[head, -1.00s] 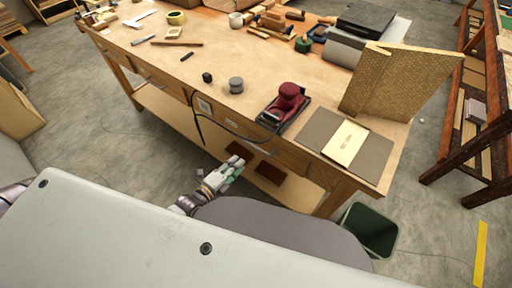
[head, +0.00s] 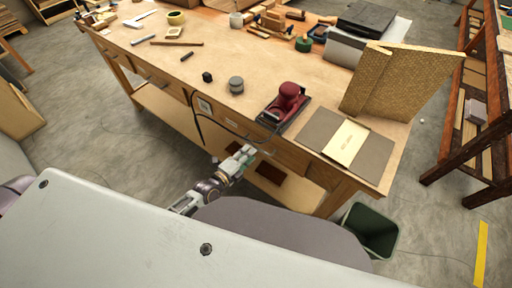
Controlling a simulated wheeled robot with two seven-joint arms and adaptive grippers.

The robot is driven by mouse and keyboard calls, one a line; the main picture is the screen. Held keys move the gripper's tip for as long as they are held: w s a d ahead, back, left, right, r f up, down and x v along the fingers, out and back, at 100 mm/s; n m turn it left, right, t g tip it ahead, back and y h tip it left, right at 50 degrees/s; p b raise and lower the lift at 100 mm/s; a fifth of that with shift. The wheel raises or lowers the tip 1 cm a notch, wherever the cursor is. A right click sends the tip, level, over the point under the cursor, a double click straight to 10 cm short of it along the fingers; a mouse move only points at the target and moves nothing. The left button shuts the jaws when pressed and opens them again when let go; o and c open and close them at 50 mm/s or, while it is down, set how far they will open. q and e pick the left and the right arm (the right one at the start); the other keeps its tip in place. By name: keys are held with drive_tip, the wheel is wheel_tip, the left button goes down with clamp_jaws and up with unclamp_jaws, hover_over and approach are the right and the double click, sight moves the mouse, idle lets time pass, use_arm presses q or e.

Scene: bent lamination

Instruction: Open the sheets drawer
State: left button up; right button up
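The wooden workbench (head: 215,65) has drawers in its front side. The drawer front (head: 289,161) nearest my gripper looks closed, with a thin handle (head: 267,150) on it. My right gripper is not in view.
A red sander (head: 286,105) stands on the bench above the drawer, its dark cable (head: 196,127) hanging down the front. A grey sheet with a pale booklet (head: 346,143) lies at the right corner. A green bin (head: 371,231) stands on the floor at right.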

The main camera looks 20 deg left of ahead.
sight(256, 147)
use_arm(q)
drive_tip(key=shift+x, duration=2.95)
clamp_jaws()
